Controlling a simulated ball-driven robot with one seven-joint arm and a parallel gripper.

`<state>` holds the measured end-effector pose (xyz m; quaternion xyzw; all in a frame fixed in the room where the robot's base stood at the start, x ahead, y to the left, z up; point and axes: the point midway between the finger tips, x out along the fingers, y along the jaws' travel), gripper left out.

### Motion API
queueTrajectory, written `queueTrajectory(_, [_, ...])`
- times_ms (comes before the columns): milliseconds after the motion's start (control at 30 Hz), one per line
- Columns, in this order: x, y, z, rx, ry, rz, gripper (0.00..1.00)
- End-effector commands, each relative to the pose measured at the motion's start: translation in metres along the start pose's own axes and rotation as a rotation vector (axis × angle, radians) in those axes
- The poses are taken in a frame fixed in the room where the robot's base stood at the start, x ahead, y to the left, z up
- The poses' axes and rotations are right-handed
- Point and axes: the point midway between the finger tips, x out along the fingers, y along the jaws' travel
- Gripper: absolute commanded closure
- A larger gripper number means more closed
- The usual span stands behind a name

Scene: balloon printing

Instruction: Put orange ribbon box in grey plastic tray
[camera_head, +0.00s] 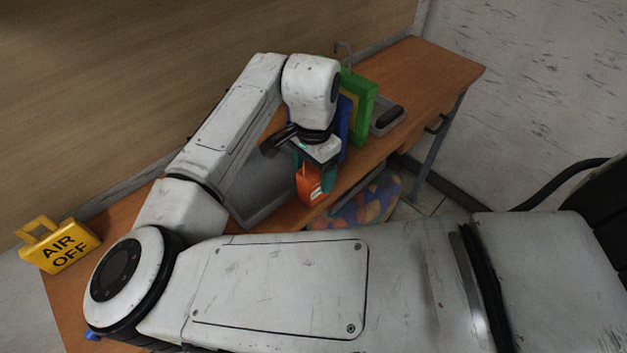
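The orange ribbon box (309,186) is under my gripper (315,168), near the table's front edge. Teal fingertips show at its upper sides, and the gripper appears to be around the box. Whether the fingers press on it, and whether the box touches the table, I cannot tell. The grey plastic tray (262,212) lies on the table just left of the box, partly hidden behind my arm. I see only its near part and rim.
Green (360,105) and blue (345,125) upright items stand right behind the gripper. A small grey tray (388,119) with a dark object is farther right. A yellow "AIR OFF" sign (60,246) stands at the left. The table (440,72) is clear at far right.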

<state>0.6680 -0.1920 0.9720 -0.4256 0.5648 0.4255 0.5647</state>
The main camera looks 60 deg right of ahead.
Motion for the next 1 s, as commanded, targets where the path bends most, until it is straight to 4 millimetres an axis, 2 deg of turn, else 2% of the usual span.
queueTrajectory(67, [0.000, 0.000, 0.000, 0.000, 0.000, 0.000, 0.35])
queueTrajectory(600, [-0.001, 0.000, 0.000, 0.000, 0.000, 0.000, 0.87])
queueTrajectory(833, [-0.002, 0.000, 0.000, 0.000, 0.001, -0.001, 0.88])
queueTrajectory(1000, [-0.011, -0.001, 0.000, -0.001, 0.002, -0.002, 0.88])
